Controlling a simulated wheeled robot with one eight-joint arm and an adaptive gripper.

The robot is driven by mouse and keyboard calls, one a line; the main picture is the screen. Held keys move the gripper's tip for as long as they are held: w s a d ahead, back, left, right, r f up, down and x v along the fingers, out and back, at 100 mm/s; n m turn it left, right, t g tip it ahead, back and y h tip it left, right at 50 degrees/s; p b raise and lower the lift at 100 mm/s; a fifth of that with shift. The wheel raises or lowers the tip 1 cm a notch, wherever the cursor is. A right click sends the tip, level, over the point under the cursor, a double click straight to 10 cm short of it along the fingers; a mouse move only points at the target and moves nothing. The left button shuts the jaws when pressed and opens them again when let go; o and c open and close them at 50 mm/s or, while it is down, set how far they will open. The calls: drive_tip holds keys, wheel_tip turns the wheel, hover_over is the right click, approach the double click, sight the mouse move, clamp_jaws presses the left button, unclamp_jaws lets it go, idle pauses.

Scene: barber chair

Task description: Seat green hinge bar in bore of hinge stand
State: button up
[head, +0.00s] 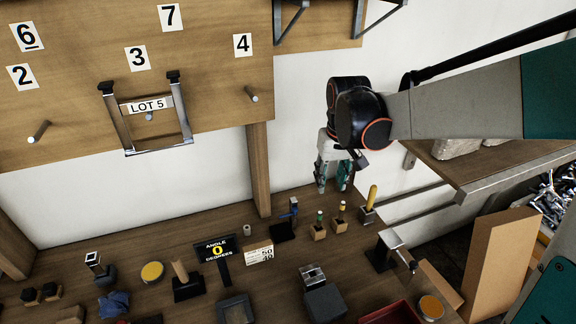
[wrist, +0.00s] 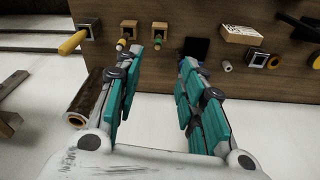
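My gripper (head: 335,178) hangs above the back edge of the bench with its teal fingers apart. In the wrist view, nothing is between the fingers of my gripper (wrist: 159,64). A small upright bar with a green band (head: 319,215), likely the green hinge bar, stands in a wooden block below and left of the gripper. It also shows just beyond the fingertips in the wrist view (wrist: 158,40). Several bracketed stands are on the bench, including a black-based one with a metal arm (head: 390,243) at right; I cannot tell which is the hinge stand. No bore is clear.
A yellow-topped bar (head: 341,209) and a yellow handle (head: 371,196) stand in blocks beside the green one. A dark stand with a blue part (head: 283,230) is to the left. The air around the gripper looks clear.

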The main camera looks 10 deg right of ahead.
drive_tip(key=g, duration=0.2)
hover_over(320, 212)
wheel_tip(320, 212, down, 6)
wheel_tip(320, 212, down, 10)
drive_tip(key=shift+w+d+r+b, duration=0.15)
drive_tip(key=shift+r+b, duration=0.1)
drive_tip(key=shift+b, duration=0.75)
wheel_tip(320, 212, down, 5)
drive_tip(key=shift+f+b, duration=0.1)
drive_tip(key=shift+b, duration=1)
clamp_jaws()
